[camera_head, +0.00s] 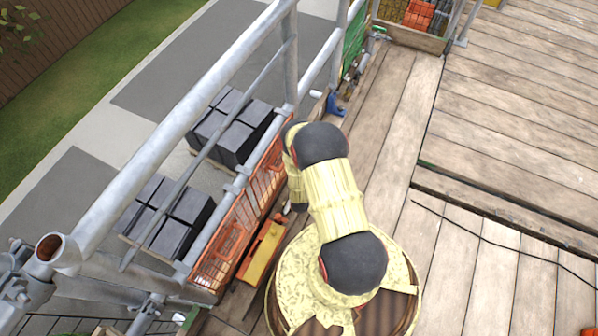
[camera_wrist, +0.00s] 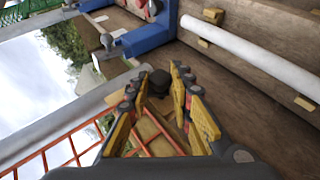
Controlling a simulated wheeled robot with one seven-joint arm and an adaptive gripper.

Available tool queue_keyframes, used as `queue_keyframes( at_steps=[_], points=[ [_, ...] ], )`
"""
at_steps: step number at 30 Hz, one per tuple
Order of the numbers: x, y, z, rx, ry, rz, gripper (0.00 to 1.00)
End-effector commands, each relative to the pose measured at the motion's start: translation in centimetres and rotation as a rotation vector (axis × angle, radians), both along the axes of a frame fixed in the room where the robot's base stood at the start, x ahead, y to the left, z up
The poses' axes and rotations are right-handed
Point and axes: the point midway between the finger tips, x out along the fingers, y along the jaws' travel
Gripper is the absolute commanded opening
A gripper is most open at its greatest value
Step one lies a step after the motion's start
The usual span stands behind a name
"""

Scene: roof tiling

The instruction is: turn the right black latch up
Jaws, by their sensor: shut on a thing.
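In the wrist view my gripper (camera_wrist: 157,80) reaches forward with its two yellow-padded fingers on either side of a small dark, rounded piece. I take this piece to be the black latch (camera_wrist: 158,82); it sits between the fingertips and the gripper is shut on it. The fingers hide part of the latch, and which way it is turned cannot be told. Orange mesh (camera_wrist: 150,133) shows below it between the fingers. In the head view the orange mesh panel (camera_head: 240,222) runs along the railing, and my arm hides the gripper and the latch.
A blue tool (camera_wrist: 148,38) lies beyond the gripper on the planks; it also shows in the head view (camera_head: 335,106). A white tube (camera_wrist: 250,56) lies to the right. Metal railing (camera_head: 165,140) borders the left. Planks (camera_head: 510,130) at right are mostly clear, with a dark cable.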

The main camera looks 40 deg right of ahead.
Motion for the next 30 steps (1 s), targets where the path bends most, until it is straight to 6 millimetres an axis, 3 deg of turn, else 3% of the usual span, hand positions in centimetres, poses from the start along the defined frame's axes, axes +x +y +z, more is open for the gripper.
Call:
queue_keyframes(
  at_steps=[15, 30],
  points=[
    [-0.26, 0.53, -1.02, -0.384, -0.158, 0.005, 0.0],
    [-0.08, 0.51, -1.25, -0.574, -0.24, 0.005, 0.0]
  ],
)
